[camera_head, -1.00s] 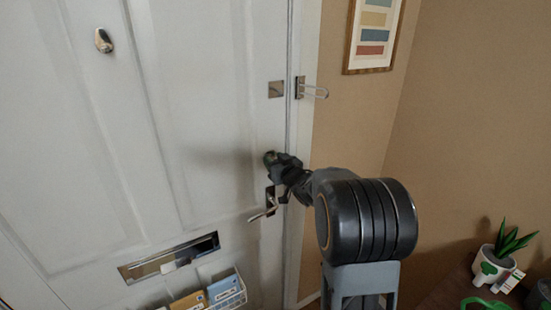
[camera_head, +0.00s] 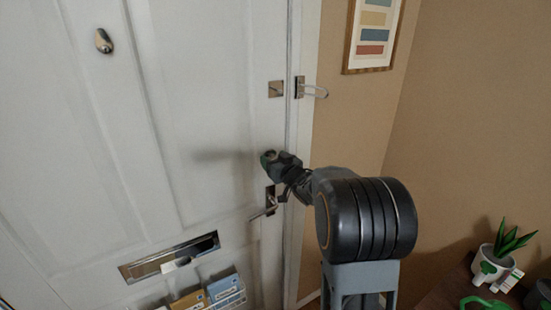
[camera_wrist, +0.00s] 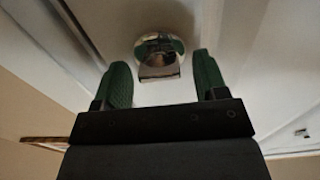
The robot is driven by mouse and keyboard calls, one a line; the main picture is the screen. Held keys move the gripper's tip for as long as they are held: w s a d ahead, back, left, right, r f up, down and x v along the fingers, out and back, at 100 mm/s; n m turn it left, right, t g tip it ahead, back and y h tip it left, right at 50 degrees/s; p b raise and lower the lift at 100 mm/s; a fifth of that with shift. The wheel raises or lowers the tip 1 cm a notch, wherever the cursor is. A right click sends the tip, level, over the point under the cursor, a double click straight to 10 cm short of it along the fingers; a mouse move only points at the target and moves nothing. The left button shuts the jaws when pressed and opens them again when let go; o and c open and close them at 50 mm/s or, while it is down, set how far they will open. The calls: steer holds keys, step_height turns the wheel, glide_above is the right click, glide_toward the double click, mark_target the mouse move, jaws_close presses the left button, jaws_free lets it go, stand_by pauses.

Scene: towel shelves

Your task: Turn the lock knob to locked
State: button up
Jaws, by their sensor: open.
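The lock knob (camera_wrist: 158,58) shows in the wrist view as a round shiny metal piece with a flat thumb-turn, on the white door (camera_head: 215,110). My gripper (camera_wrist: 160,82) is open, with one green-padded finger on each side of the knob's thumb-turn and a gap on both sides. I cannot tell how far the fingertips stand from the door face. In the head view my gripper (camera_head: 268,158) is at the door's right edge, above the lever handle (camera_head: 265,208), and hides the knob.
A latch plate (camera_head: 275,89) and a wire swing-bar guard (camera_head: 312,91) are above my gripper. A mail slot (camera_head: 170,258) and a card rack (camera_head: 215,295) are lower on the door. A potted plant (camera_head: 495,262) stands at the lower right.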

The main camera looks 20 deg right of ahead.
steer(key=s+d+b, duration=0.1)
steer(key=s+b, duration=0.1)
steer(key=s, duration=1.2)
steer(key=shift+d, duration=0.3)
